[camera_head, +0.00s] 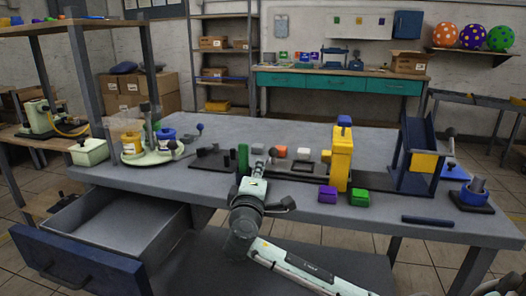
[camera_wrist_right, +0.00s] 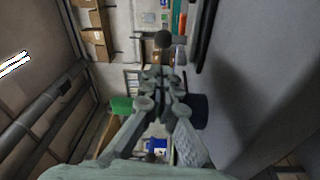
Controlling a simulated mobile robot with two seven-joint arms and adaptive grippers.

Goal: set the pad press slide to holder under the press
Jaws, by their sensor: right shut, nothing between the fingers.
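The pad press (camera_head: 342,158) is a yellow column with a blue top, standing on a long dark base on the grey table. The dark slide rail (camera_head: 215,160) runs left from it, with small orange and white blocks along it. I cannot tell which part is the holder. My right gripper (camera_head: 257,160) is at the front edge of this rail, left of the press, and hides part of it. In the right wrist view its fingers (camera_wrist_right: 158,82) are together and empty. A dark ball knob (camera_wrist_right: 163,40) shows just beyond the fingertips; contact cannot be told. My left gripper is not in view.
Purple (camera_head: 327,194) and green (camera_head: 359,197) blocks sit before the press. A blue rack (camera_head: 417,155) stands to its right. Ink cups and a pale green device (camera_head: 150,150) stand at the left. An open drawer (camera_head: 110,226) juts out at front left.

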